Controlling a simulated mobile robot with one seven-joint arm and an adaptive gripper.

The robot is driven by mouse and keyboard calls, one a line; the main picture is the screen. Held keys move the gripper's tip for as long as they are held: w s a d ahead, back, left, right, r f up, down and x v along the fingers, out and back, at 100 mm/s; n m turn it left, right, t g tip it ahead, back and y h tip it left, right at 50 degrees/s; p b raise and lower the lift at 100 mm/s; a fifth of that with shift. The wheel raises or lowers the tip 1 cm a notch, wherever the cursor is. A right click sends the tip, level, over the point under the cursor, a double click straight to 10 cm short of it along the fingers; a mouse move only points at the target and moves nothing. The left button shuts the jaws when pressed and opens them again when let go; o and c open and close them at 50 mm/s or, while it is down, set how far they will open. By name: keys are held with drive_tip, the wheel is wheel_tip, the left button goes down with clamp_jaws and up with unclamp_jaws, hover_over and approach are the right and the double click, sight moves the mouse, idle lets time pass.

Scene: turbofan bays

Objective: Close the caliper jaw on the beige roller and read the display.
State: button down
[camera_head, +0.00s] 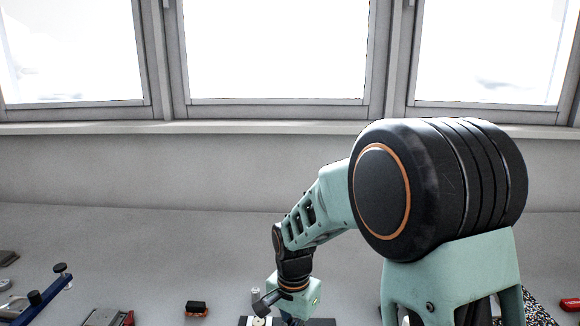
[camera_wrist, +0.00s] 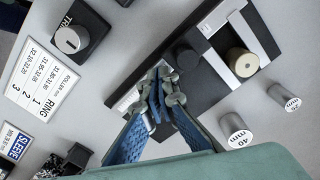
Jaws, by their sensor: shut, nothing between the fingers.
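In the wrist view, the caliper (camera_wrist: 208,85) has a dark base with pale metal bars, lying diagonally. The beige roller (camera_wrist: 243,62) stands on end between two pale bars at the caliper's right part. I cannot tell whether the bars touch it. My gripper (camera_wrist: 163,84) has blue fingers with their tips together, empty, over the caliper's left part, apart from the roller. A dark round knob (camera_wrist: 187,56) stands between the fingertips and the roller. No display can be read; part of the caliper is hidden behind my fingers.
Two metal cylinders, marked 40 mm (camera_wrist: 236,131) and 25 mm (camera_wrist: 284,96), stand right of my gripper. A black TRIM block (camera_wrist: 78,38) and a roller-ring card (camera_wrist: 48,82) lie left. In the head view, a blue bar tool (camera_head: 50,297) lies at left; the bench behind my arm is clear.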

drive_tip(key=shift+a, duration=0.85)
idle(1.1)
drive_tip(key=shift+d, duration=0.3)
drive_tip(key=shift+d, duration=0.3)
wheel_tip(320, 180, up, 7)
drive_tip(key=p, duration=0.5)
drive_tip(key=shift+d, duration=0.15)
